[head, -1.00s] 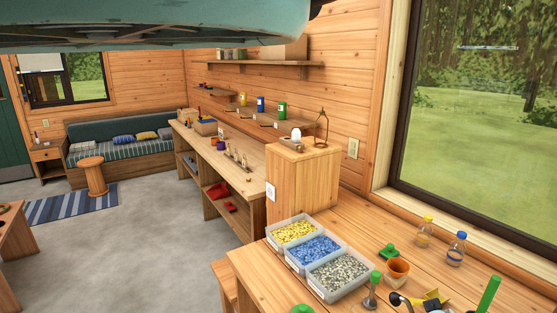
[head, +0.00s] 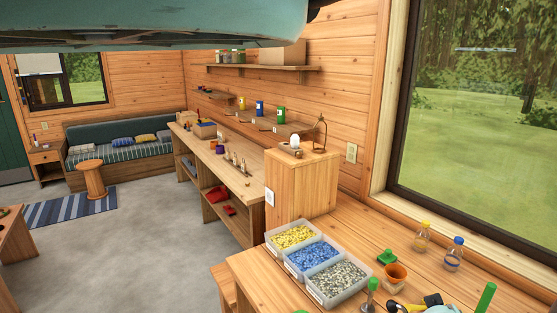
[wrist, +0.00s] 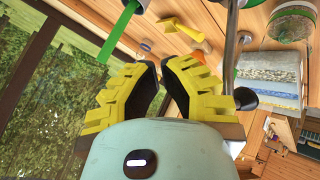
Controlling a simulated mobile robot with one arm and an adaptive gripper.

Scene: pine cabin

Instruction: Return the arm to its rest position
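My gripper (wrist: 161,78) shows in the wrist view, with yellow ribbed fingers and dark inner pads. The fingers stand a little apart and nothing shows held between them. The wrist view is tilted, with the workbench top and window beyond the fingers. My gripper cannot be made out in the head view.
The bench (head: 400,240) holds bins of yellow (head: 292,237), blue (head: 312,255) and grey (head: 338,280) pieces. An orange pot (head: 396,275), two bottles (head: 422,238) (head: 454,254) and a green upright stick (head: 485,298) crowd its right side. A yellow scoop (wrist: 180,28) lies near the fingers.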

